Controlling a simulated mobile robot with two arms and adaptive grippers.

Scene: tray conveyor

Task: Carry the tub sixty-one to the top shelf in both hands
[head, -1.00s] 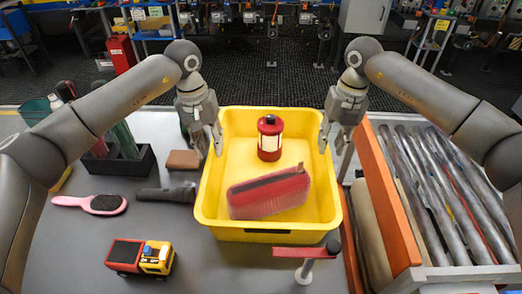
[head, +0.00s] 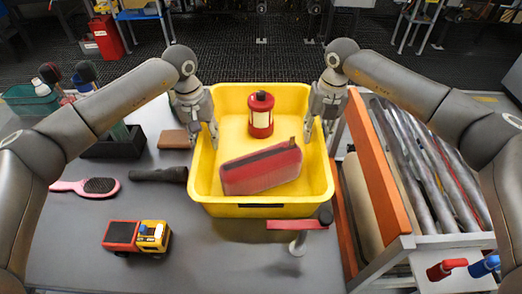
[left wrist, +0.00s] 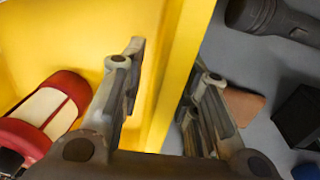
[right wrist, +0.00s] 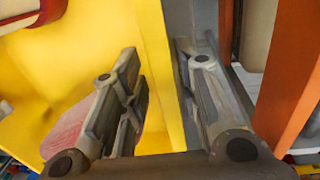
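A yellow tub (head: 218,207) sits on the grey table in the head view. I cannot read a number on it. Inside are a red lantern (head: 261,122) and a red-and-grey case or bag (head: 262,172). My left gripper (head: 206,130) is at the tub's left wall. In the left wrist view its fingers are apart, one inside and one outside the yellow wall (left wrist: 172,70). My right gripper (head: 319,122) is at the right wall. In the right wrist view its fingers also straddle the wall (right wrist: 157,55), with gaps showing. Neither clearly grips the wall.
A toy truck (head: 137,237), a pink hairbrush (head: 88,187), a dark flashlight (head: 160,174) and a brown block (head: 175,139) lie left of the tub. A red-topped stand (head: 297,224) is in front. An orange-edged rack (head: 384,170) stands close on the right.

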